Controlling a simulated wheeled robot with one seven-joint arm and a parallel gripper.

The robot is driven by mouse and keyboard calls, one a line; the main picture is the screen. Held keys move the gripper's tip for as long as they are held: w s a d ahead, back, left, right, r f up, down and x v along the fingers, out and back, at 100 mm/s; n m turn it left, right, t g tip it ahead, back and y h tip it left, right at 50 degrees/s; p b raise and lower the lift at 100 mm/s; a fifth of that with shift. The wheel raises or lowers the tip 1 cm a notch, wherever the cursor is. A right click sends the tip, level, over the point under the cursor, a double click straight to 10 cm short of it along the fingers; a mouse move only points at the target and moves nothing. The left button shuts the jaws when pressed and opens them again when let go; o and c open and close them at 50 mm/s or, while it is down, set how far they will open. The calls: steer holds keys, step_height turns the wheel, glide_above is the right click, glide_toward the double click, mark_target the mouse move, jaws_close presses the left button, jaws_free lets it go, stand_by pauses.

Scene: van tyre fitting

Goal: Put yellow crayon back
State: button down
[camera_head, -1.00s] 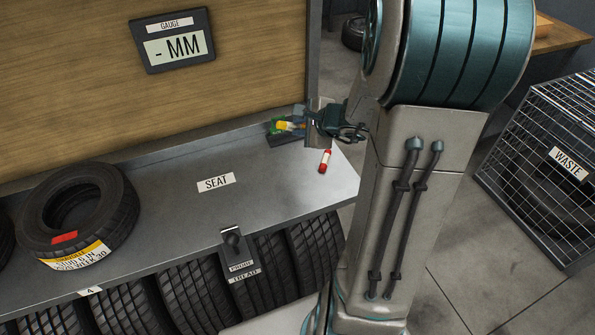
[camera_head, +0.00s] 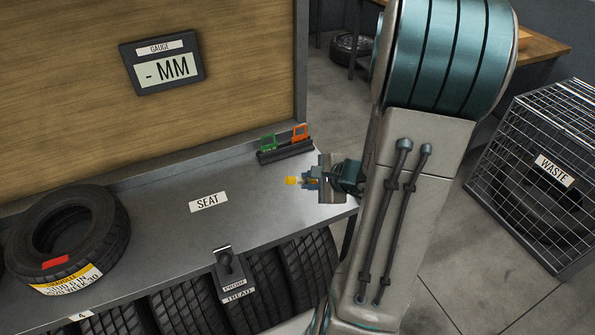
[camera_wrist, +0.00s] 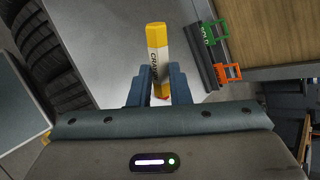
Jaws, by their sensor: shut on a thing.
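The yellow crayon (camera_head: 291,181) sticks out of my gripper (camera_head: 310,183) over the right end of the grey bench. In the wrist view the yellow crayon (camera_wrist: 157,50), with a white label band, stands between the two blue fingers of my gripper (camera_wrist: 159,84), which are shut on it. A dark holder (camera_head: 285,151) with a green clip (camera_head: 267,143) and an orange clip (camera_head: 300,132) stands at the bench's back, apart from the crayon. A small red bit shows beside the fingers in the wrist view; the red crayon is otherwise hidden.
The bench (camera_head: 160,208) is clear around the SEAT label (camera_head: 208,202). A tyre (camera_head: 68,235) lies at its left. A gauge (camera_head: 162,61) hangs on the wooden back panel. A wire WASTE cage (camera_head: 540,170) stands on the right.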

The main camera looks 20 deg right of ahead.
steer(key=w+f, duration=0.1)
steer(key=w, duration=0.2)
steer(key=w+f, duration=0.2)
steer(key=w, duration=0.1)
steer(key=w+d+f+p, duration=0.1)
steer(key=w+f, duration=0.1)
steer(key=w, duration=0.1)
steer(key=shift+f, duration=0.2)
steer(key=shift+w+f+p, duration=0.1)
steer(key=shift+f+p, duration=0.25)
steer(key=shift+f, duration=1.7)
steer(key=shift+f, duration=0.2)
steer(key=c, duration=1.3)
jaws_free()
steer(key=shift+r, duration=0.1)
steer(key=shift+c, duration=0.2)
steer(key=shift+r, duration=0.1)
